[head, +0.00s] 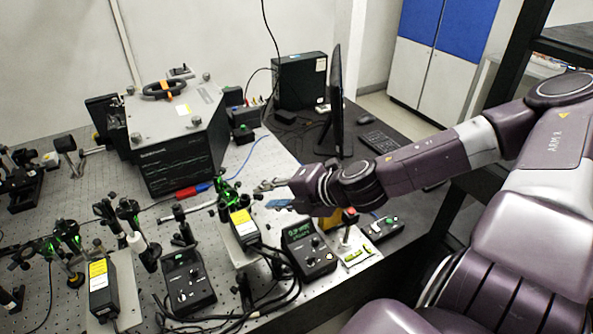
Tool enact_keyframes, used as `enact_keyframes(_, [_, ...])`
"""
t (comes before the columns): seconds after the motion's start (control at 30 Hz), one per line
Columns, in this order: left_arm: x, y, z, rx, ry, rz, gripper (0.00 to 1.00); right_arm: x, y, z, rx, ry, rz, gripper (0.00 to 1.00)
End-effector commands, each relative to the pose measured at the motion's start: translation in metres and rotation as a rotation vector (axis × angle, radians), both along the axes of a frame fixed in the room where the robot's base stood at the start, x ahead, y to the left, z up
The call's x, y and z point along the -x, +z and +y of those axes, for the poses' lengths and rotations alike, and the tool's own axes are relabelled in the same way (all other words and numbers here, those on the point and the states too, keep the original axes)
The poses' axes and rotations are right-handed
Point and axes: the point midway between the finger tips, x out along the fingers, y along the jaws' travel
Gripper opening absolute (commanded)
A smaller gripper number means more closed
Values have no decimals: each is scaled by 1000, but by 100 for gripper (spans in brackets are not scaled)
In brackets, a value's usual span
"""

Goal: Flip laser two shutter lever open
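Two black laser boxes with yellow labels stand on the bench. One laser (245,229) is near the middle, just below my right gripper, and the other laser (103,290) is at the lower left. I cannot read which is laser two. Green-lit optics (228,192) stand just behind the middle laser. No shutter lever can be made out at this size. My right gripper (265,195) reaches in from the right with its fingers apart and nothing between them. It is above and behind the middle laser; I cannot tell whether it touches anything. My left gripper is not in view.
Black control boxes (308,248) (187,281) and loose black cables (265,299) lie at the bench front. A large black-and-grey instrument (180,150) stands behind. A monitor (334,105) and keyboard (380,141) are on the dark desk. Posts with optics (130,212) crowd the left.

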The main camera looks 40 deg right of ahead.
Motion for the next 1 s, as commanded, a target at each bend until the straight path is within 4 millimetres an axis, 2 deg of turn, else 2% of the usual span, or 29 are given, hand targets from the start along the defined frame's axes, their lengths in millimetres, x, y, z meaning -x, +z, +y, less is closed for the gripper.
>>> enact_keyframes(0.7, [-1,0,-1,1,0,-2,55,63,44,-18,0,-7,-1,28])
enact_keyframes(1.0, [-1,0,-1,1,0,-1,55,81,55,-21,-3,-7,2,28])
